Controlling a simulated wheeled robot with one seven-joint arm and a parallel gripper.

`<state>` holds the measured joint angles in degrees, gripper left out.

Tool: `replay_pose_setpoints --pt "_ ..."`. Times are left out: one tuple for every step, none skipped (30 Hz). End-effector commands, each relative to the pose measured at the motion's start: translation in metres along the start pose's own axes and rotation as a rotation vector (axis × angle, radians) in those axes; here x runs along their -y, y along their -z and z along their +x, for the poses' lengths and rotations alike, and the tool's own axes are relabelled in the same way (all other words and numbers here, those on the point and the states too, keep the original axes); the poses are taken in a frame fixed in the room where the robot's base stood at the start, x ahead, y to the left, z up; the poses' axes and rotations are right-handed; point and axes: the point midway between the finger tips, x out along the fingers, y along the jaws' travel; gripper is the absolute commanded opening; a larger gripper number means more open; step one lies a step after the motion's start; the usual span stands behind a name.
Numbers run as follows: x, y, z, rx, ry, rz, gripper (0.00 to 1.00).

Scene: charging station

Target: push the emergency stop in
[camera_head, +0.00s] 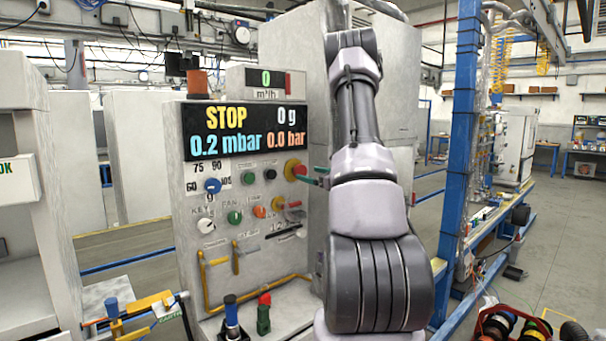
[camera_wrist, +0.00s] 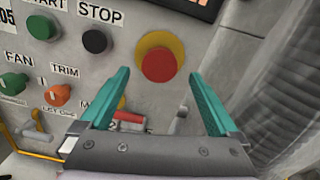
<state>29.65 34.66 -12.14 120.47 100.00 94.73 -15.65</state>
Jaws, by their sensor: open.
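The emergency stop is a red mushroom button on a yellow round base, at the upper right of the control panel in the head view (camera_head: 295,170). In the wrist view the emergency stop (camera_wrist: 158,65) lies beyond and between the two green fingertips. My gripper (camera_wrist: 165,75) is open and empty, its fingers spread to either side of the button. In the head view my gripper's green tips (camera_head: 318,176) show just right of the button, and my arm hides the rest of the gripper. I cannot tell whether a finger touches the button or its base.
A black STOP button (camera_wrist: 95,41) and an orange TRIM knob (camera_wrist: 58,95) sit left of the emergency stop. A red-handled switch (camera_wrist: 128,117) is below it. A display (camera_head: 247,129) is above the controls. A yellow pipe handle (camera_head: 255,290) projects lower on the panel.

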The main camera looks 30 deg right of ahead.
Motion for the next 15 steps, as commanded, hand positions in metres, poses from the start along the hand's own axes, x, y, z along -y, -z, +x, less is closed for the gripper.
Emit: replay_pose_setpoints --pt "0.001 0.0 -0.011 -0.002 0.002 0.001 0.96" --pt "0.001 0.0 -0.017 -0.001 0.003 0.001 0.96" --pt "0.001 0.0 -0.023 -0.001 0.003 0.001 0.96" --pt "0.001 0.0 -0.027 -0.001 0.001 0.001 0.96" --pt "0.001 0.0 -0.031 0.0 0.002 0.001 0.96" --pt "0.001 0.0 -0.036 0.0 0.001 0.001 0.96" --pt "0.001 0.0 -0.039 0.0 0.001 0.0 0.96" --pt "0.0 0.0 -0.041 0.0 0.0 -0.001 0.96" --pt "0.0 0.0 -0.044 0.0 0.0 0.0 0.96" --pt "0.0 0.0 -0.045 0.0 0.0 0.001 0.96" --pt "0.0 0.0 -0.046 0.0 0.0 0.001 0.96" --pt "-0.001 0.0 -0.047 0.001 -0.001 0.001 0.96" --pt "-0.001 0.0 -0.047 0.001 -0.001 0.001 0.96" --pt "-0.001 0.0 -0.047 0.0 -0.001 0.001 0.96" --pt "-0.001 0.0 -0.047 0.0 -0.001 0.001 0.96"
